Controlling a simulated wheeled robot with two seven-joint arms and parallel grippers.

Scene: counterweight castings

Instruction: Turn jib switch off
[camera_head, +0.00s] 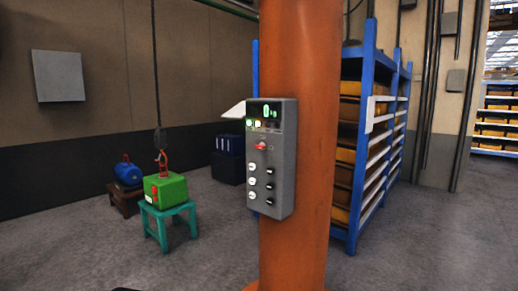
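A grey control box (271,157) is mounted on a thick orange column in the middle of the view. Its top display is lit green, reading what looks like "0 kg". Small lit lamps (254,123) sit below the display. Under them is a red switch (262,145), which looks like a rotary knob; its exact setting is too small to tell. Two columns of white and black buttons (252,181) fill the lower face. No label naming the jib switch is readable.
The orange column (297,250) stands close in front. At left a hook (161,158) hangs above a green block (166,190) on a teal stool (167,219). A blue casting (128,173) rests behind. Blue shelving (358,190) stands at right. Floor is clear at far right.

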